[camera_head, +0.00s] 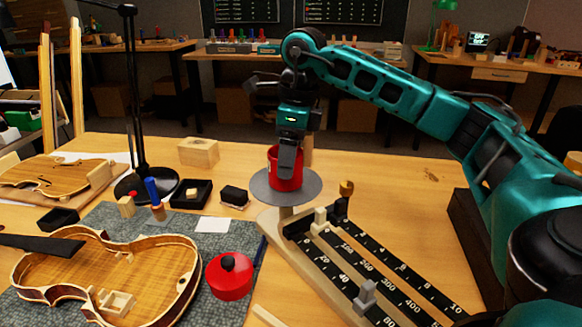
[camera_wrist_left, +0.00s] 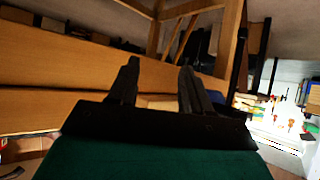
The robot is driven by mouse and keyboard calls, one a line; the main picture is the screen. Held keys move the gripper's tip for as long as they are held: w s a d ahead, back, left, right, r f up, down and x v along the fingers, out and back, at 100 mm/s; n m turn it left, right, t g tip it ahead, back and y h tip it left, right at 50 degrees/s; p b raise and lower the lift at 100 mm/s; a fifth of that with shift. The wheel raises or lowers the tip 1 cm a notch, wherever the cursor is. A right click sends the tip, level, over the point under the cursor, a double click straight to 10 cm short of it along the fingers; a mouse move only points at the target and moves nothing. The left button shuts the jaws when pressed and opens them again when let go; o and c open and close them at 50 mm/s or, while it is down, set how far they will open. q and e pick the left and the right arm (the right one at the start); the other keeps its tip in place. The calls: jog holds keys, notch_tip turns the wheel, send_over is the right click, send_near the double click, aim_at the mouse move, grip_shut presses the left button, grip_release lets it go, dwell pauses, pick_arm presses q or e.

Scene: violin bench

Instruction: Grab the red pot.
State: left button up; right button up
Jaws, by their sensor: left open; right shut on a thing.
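The red pot (camera_head: 273,174) stands upright on the round grey pan (camera_head: 308,188) of a balance scale, and I see no gap under it. My right gripper (camera_head: 287,165) comes down from above and is shut on the pot; its fingers hide part of the pot's front and rim. A red lid (camera_head: 230,284) with a black knob lies apart from the pot, on the grey mat at the front. My left gripper shows only in the left wrist view (camera_wrist_left: 158,82), with its two fingers apart and nothing between them.
The scale's black numbered beams (camera_head: 375,270) stretch to the front right. A violin body (camera_head: 105,275) lies on the grey mat (camera_head: 205,247) at left. A black lamp stand (camera_head: 137,100), a wooden block (camera_head: 198,151) and small black trays stand behind. The table right of the scale is mostly clear.

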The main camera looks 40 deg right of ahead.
jog(key=c, duration=0.4)
jog(key=shift+r, duration=0.1)
